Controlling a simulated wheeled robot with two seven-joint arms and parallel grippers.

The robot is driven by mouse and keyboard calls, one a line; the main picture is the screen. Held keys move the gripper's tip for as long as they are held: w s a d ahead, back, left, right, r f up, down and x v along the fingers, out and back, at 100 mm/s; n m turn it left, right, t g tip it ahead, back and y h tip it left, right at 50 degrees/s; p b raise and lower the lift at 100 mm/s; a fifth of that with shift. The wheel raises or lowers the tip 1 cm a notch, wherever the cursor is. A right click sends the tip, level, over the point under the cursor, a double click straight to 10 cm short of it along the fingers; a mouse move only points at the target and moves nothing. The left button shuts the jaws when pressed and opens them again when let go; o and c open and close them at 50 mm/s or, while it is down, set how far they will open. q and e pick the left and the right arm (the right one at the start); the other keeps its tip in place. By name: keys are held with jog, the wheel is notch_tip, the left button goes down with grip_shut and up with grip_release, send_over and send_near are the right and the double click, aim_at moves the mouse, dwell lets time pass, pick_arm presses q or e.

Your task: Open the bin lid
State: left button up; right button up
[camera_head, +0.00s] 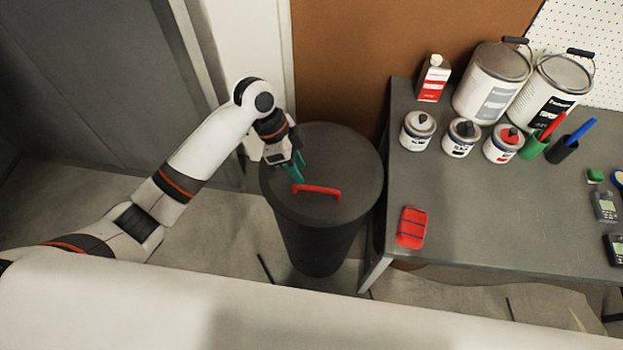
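A round dark grey bin (320,245) stands on the floor left of the table. Its dark lid (345,165) lies on top and looks shut. A red bar handle (317,191) is fixed across the lid. My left gripper (297,177) reaches in from the left, above the lid, with teal fingertips pointing down just behind and left of the handle's left end. From this angle I cannot tell whether the fingers touch the handle or how far apart they are. My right gripper is not in the view.
A grey table (470,205) stands close to the bin's right side, with paint cans (493,85), small tins, pen cups and a red item (411,228) near its left edge. A brown panel (345,60) is behind the bin. Open floor lies left of the bin.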

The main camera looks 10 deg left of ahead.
pick_arm(q)
jog(key=w+a+r+m, duration=0.1)
jog(key=w+a+r, duration=0.1)
jog(key=w+r, duration=0.15)
send_over(311, 182)
jog(key=s, duration=0.3)
jog(key=shift+g, duration=0.4)
jog(key=f, duration=1.1)
jog(key=shift+s+d+f+p, duration=0.15)
jog(key=shift+d+p, duration=0.15)
jog(key=shift+p, duration=0.1)
grip_shut()
